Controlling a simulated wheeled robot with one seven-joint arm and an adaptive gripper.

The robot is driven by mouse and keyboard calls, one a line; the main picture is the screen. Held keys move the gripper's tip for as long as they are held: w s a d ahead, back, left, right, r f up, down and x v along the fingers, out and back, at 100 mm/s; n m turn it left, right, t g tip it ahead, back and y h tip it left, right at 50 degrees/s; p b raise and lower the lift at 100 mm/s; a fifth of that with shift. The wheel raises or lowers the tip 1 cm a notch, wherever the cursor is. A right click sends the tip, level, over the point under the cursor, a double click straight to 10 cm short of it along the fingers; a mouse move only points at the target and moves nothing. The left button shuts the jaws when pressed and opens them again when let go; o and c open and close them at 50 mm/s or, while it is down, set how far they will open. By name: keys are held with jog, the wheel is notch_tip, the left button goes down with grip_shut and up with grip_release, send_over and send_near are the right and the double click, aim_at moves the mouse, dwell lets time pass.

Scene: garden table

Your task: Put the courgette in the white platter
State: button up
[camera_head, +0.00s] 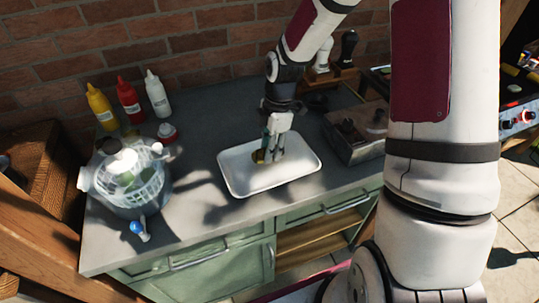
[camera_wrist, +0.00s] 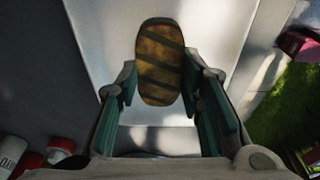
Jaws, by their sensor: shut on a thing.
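The courgette (camera_wrist: 160,60) is an oval, yellow-brown piece with dark stripes, between my fingers in the wrist view. In the head view a yellowish bit of it (camera_head: 258,156) shows at the left side of my fingers. My gripper (camera_head: 270,157) points down over the white platter and is shut on the courgette; its fingers also show in the wrist view (camera_wrist: 161,84). The white platter (camera_head: 302,168) is a shallow rectangular tray on the grey counter, and it fills the middle of the wrist view (camera_wrist: 215,30). Whether the courgette touches the platter I cannot tell.
A salad spinner (camera_head: 128,180) stands left of the platter. Yellow (camera_head: 101,108), red (camera_head: 130,102) and white (camera_head: 157,95) bottles stand behind it. A metal box (camera_head: 357,132) stands to the right. A brick wall is behind.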

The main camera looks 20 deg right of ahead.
jog(key=shift+f, duration=1.6)
jog(key=shift+f, duration=0.1)
jog(key=o, duration=1.2)
jog(key=shift+c, duration=0.2)
notch_tip(320, 180, up, 12)
jog(key=d, duration=0.2)
jog(key=s+a+r+m+t+h, duration=0.1)
jog(key=s+r+m+t, duration=0.4)
jog(key=s+r+m, duration=1.3)
jog(key=s+a+r, duration=0.1)
jog(key=s, duration=0.3)
jog(key=shift+a+m+h, duration=0.15)
jog(key=shift+m+h, duration=0.15)
